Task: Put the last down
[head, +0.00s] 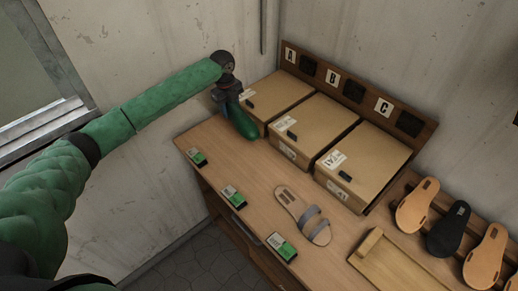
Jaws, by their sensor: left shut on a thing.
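My left gripper (226,92) is at the far left end of the wooden bench and is shut on the last (242,122). The last is green and shoe-shaped, hangs steeply tilted below the jaws, and shows its toe pointing down toward the bench top (234,165). It is just left of the box under letter A (277,93) and overlaps its edge in the picture. I cannot tell whether the last touches the bench or the box. The jaws partly hide its upper end. My right gripper is out of view.
Boxes B (312,128) and C (372,152) stand right of box A, before a lettered board (352,91). Several green-and-white cards lie along the front edge. A strapped sandal (306,215), a wooden tray (398,268) and a rack of soles (447,229) lie to the right.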

